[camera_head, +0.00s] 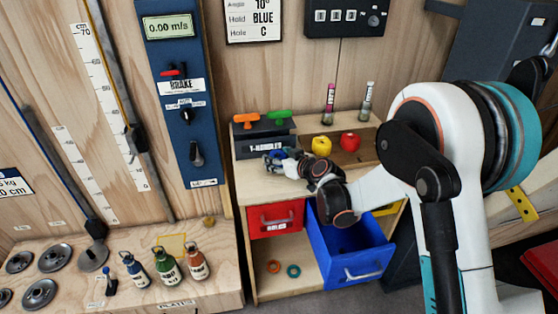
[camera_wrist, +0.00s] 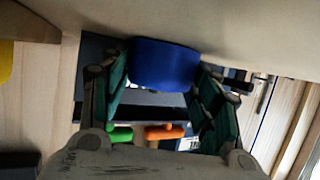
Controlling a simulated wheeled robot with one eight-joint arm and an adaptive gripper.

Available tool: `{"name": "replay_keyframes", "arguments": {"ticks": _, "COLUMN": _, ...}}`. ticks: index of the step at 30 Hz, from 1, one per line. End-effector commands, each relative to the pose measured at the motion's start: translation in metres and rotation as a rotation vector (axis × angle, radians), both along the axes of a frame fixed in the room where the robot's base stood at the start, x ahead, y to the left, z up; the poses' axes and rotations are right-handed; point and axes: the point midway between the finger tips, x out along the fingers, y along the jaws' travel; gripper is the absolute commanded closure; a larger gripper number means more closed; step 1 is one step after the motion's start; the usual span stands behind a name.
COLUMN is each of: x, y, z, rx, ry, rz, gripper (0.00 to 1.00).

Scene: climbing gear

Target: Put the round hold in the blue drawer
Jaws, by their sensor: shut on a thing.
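My gripper (camera_head: 277,158) is low over the left part of the wooden cabinet top, in front of the dark block with two handles. In the wrist view my gripper (camera_wrist: 163,78) is shut on a blue hold (camera_wrist: 163,64) with a smooth, rounded outline. Its full shape is partly hidden by the fingers, and in the head view it is mostly covered. I cannot tell whether it touches the cabinet top. The blue drawer (camera_head: 330,262) is pulled out below and to the right of my gripper. The part of its inside that shows looks empty; my arm covers some of it.
A yellow hold (camera_head: 321,146) and a red hold (camera_head: 349,142) sit right of my gripper. The dark block (camera_head: 265,143) bears an orange handle (camera_head: 246,120) and a green handle (camera_head: 279,116). Two tubes stand behind. A red drawer (camera_head: 276,217) is shut beside the blue one.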

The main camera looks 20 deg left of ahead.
Motion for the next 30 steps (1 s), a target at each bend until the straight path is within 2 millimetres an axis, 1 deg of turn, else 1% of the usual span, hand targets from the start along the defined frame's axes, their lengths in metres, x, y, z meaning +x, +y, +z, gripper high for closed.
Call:
{"name": "replay_keyframes", "arguments": {"ticks": 3, "x": 0.000, "y": 0.000, "z": 0.001, "rx": 0.000, "ry": 0.000, "rz": 0.000, "gripper": 0.72}}
{"name": "replay_keyframes", "arguments": {"ticks": 7, "x": 0.000, "y": 0.000, "z": -0.003, "rx": 0.000, "ry": 0.000, "rz": 0.000, "gripper": 0.72}}
{"name": "replay_keyframes", "arguments": {"ticks": 8, "x": 0.000, "y": 0.000, "z": -0.003, "rx": 0.000, "ry": 0.000, "rz": 0.000, "gripper": 0.36}}
{"name": "replay_keyframes", "arguments": {"ticks": 9, "x": 0.000, "y": 0.000, "z": -0.002, "rx": 0.000, "ry": 0.000, "rz": 0.000, "gripper": 0.27}}
{"name": "replay_keyframes", "arguments": {"ticks": 10, "x": 0.000, "y": 0.000, "z": -0.002, "rx": 0.000, "ry": 0.000, "rz": 0.000, "gripper": 0.23}}
{"name": "replay_keyframes", "arguments": {"ticks": 20, "x": 0.000, "y": 0.000, "z": -0.002, "rx": 0.000, "ry": 0.000, "rz": 0.000, "gripper": 0.23}}
{"name": "replay_keyframes", "arguments": {"ticks": 23, "x": 0.000, "y": 0.000, "z": 0.002, "rx": 0.000, "ry": 0.000, "rz": 0.000, "gripper": 0.23}}
{"name": "replay_keyframes", "arguments": {"ticks": 26, "x": -0.005, "y": -0.009, "z": 0.007, "rx": 0.000, "ry": 0.000, "rz": -0.001, "gripper": 0.23}}
{"name": "replay_keyframes", "arguments": {"ticks": 30, "x": -0.020, "y": -0.028, "z": 0.018, "rx": 0.000, "ry": 0.000, "rz": -0.001, "gripper": 0.23}}
